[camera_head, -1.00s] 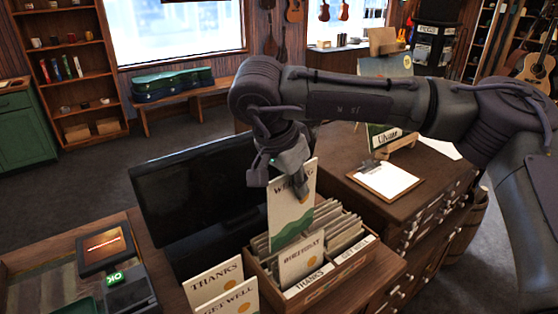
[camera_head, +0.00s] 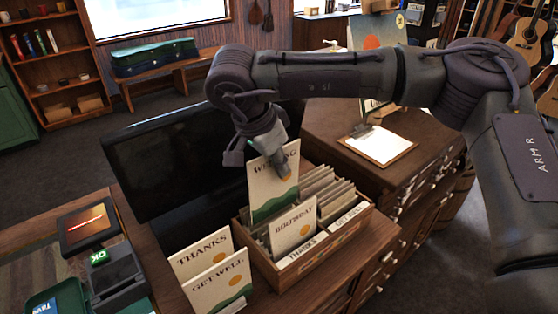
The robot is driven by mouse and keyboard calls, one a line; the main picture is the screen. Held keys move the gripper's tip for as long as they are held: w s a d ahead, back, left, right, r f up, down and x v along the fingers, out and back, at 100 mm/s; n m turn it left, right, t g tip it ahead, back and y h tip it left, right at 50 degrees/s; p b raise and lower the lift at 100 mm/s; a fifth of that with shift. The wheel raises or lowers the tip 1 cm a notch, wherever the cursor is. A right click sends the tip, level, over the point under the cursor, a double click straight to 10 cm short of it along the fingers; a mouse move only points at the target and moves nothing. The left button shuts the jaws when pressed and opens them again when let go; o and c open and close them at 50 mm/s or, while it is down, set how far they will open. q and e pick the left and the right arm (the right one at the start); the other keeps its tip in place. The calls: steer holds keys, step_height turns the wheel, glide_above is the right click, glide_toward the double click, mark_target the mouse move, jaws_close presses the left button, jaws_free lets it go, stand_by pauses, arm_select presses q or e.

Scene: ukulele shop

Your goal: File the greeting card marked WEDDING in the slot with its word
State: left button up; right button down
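The WEDDING card (camera_head: 266,196) is white with a green and orange picture and stands upright at the back left of a wooden card box (camera_head: 323,253). My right gripper (camera_head: 279,166) is shut on its upper part from above and covers the middle of the word. The card's lower edge is at or just behind the box's left side; I cannot tell whether it is inside a slot. The box holds several cards, with a BIRTHDAY card (camera_head: 294,232) in front and THANKS and GET WELL labels on its rim. My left gripper is not in view.
A THANKS card (camera_head: 203,256) and a GET WELL card (camera_head: 219,287) stand left of the box. A dark monitor (camera_head: 170,160) is close behind the gripper. A card terminal (camera_head: 112,270) is at the left. A clipboard (camera_head: 378,145) lies on the cabinet behind.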

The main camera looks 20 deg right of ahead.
mark_target(279, 201)
steer(key=shift+s+f+b, duration=0.1)
steer(key=shift+f+b, duration=0.25)
steer(key=shift+f, duration=0.4)
steer(key=shift+f+b, duration=0.9)
steer(key=shift+f, duration=0.35)
steer(key=shift+f+b, duration=2.4)
steer(key=shift+f, duration=0.7)
steer(key=c, duration=1.2)
jaws_free()
steer(key=shift+c, duration=0.2)
steer(key=shift+r, duration=0.2)
steer(key=v, duration=1.1)
steer(key=shift+a+r, duration=0.2)
steer(key=shift+r, duration=0.1)
